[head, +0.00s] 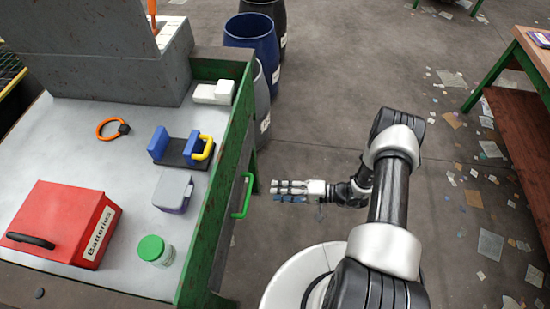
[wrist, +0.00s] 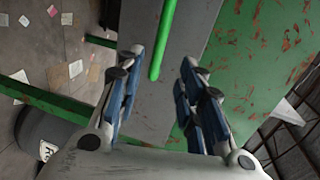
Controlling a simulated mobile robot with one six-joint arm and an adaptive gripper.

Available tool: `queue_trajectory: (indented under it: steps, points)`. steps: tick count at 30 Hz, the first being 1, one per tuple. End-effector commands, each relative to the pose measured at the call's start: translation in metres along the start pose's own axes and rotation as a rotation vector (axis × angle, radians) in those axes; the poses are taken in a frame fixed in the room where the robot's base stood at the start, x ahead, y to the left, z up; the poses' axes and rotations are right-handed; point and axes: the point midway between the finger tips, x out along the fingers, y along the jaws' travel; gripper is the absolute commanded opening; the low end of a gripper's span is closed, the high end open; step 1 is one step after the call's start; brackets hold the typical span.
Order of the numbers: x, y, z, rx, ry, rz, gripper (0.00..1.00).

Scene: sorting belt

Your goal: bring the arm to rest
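My gripper (head: 276,190) is held out over the floor, to the right of the green-sided bench, pointing left towards it. In the wrist view my gripper (wrist: 160,66) has its two blue-padded fingers spread apart with nothing held between them. A green bar handle (head: 244,195) on the bench's side is just left of my fingertips in the head view, with a visible gap. The handle also shows in the wrist view (wrist: 164,38), beyond and between the fingertips. My arm is bent, reaching forward from the lower right.
The bench top (head: 140,115) holds a red Batteries box (head: 58,222), a green-lidded jar (head: 155,250), a blue-and-yellow padlock-like item (head: 185,147), a grey container (head: 173,191) and an orange ring (head: 108,128). Barrels (head: 252,40) stand behind. Floor to the right is mostly open, with scattered paper.

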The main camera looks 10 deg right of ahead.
Motion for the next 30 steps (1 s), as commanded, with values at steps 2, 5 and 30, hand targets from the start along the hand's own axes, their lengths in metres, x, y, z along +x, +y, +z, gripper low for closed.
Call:
queue_trajectory:
  steps: [2, 5, 30]
  points:
    - [0.000, 0.000, 0.000, 0.000, 0.000, 0.000, 0.35]
    - [0.000, 0.000, 0.000, 0.000, 0.000, 0.000, 0.35]
    - [-0.051, -0.277, 0.035, -0.144, -0.455, 0.581, 0.35]
